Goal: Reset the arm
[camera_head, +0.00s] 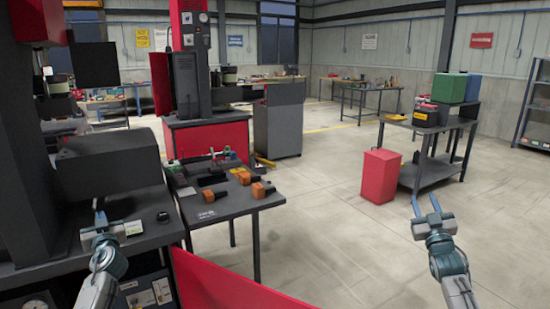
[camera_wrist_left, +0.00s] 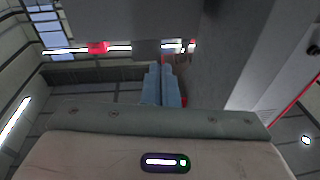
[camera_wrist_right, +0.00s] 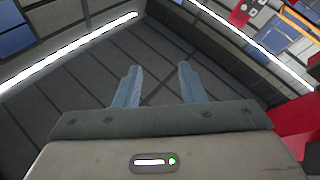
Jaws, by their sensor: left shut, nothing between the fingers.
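My left gripper (camera_head: 98,208) is raised at the lower left of the head view, in front of the dark machine bench. In the left wrist view its fingers (camera_wrist_left: 162,84) are together with nothing between them. My right gripper (camera_head: 427,204) is raised at the lower right of the head view, over open floor. Its fingers are apart and empty, and they also show spread in the right wrist view (camera_wrist_right: 155,84).
A dark machine housing (camera_head: 108,160) stands on the bench (camera_head: 150,238) close to my left gripper. A small table (camera_head: 215,208) with orange and black parts is right of it. A red bin (camera_head: 380,176) and a grey cart (camera_head: 432,178) stand farther back right. The floor between is clear.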

